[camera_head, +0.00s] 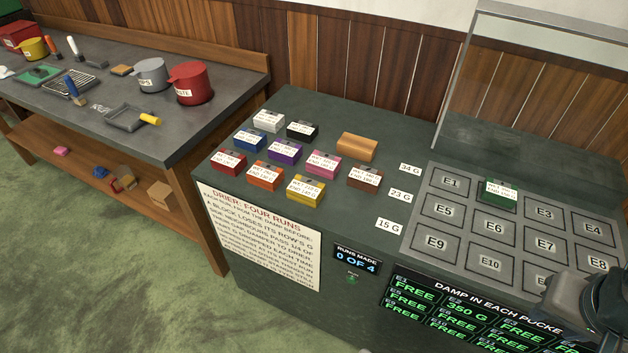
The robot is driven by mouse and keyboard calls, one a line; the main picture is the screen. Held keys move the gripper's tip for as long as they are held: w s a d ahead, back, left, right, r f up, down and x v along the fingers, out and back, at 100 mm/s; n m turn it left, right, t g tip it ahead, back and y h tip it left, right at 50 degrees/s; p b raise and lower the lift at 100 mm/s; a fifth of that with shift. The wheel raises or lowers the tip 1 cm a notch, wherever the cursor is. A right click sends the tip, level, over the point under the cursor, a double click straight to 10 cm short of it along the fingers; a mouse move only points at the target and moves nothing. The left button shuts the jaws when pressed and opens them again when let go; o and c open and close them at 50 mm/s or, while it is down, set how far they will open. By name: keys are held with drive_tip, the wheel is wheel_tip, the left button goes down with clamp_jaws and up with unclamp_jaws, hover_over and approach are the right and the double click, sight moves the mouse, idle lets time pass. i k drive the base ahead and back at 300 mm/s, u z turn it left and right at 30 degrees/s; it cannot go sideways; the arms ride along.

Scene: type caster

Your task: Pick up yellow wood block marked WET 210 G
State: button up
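The yellow block (305,190) sits on the dark counter top near its front edge, at the front of a group of coloured blocks. It carries a white label that seems to start with WET, but the figures are too small to read surely. An orange block (265,176) lies to its left, a pink block (323,164) behind it and a brown block (365,178) to its right. My gripper (580,308) shows only in part as a dark shape at the lower right, well away from the yellow block. Its fingers cannot be made out.
A grid tray (418,237) with marked pockets is at the right, with a green block (499,192) in E2 and a clear panel (453,75) behind. The display (357,260) reads 0 OF 4. A workbench (205,122) with pots and tools stands left.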

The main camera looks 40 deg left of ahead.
sight(307, 191)
drive_tip(key=u, duration=0.8)
drive_tip(key=i, duration=0.2)
drive_tip(key=u, duration=2.7)
drive_tip(key=i, duration=2)
drive_tip(key=z, duration=1.85)
